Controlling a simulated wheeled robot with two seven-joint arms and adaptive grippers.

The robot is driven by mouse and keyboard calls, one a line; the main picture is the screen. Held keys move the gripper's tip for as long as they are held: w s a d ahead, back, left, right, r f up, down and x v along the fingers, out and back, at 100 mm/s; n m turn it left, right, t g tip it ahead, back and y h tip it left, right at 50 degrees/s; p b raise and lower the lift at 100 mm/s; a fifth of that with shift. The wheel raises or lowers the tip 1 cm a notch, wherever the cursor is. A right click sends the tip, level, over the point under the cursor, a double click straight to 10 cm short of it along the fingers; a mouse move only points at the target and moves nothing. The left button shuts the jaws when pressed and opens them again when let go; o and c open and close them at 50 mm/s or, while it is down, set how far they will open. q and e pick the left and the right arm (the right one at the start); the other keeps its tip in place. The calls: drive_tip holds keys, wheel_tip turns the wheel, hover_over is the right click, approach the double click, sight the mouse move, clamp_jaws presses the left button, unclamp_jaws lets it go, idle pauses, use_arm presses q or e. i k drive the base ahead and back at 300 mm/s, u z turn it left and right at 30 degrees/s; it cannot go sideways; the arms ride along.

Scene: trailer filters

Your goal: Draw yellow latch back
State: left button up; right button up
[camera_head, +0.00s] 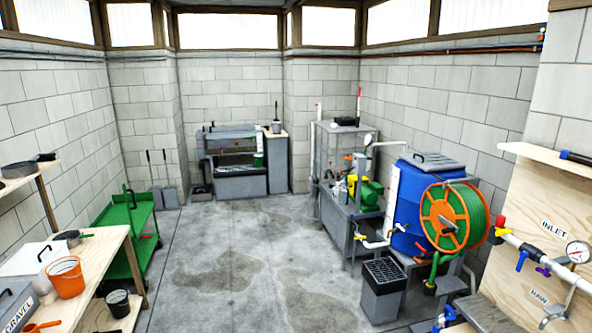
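I cannot make out a yellow latch for certain. Small yellow-orange parts show at the left end of the white pipe (530,251) on the wooden board, next to a red handle (502,231). A yellow item (352,184) stands beside a green machine (371,192) on the grey bench by the right wall. All are too small to tell whether one is a latch. Neither of my grippers is in view.
A blue tank (408,205) and an orange hose reel (443,217) stand at the right. A grey bin (383,290) is on the floor before them. A green cart (121,238) and wooden table (100,252) line the left. The middle floor (245,250) is clear.

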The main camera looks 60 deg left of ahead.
sight(506, 231)
drive_tip(key=u, duration=1.85)
drive_tip(key=i, duration=3.35)
drive_tip(key=z, duration=2.75)
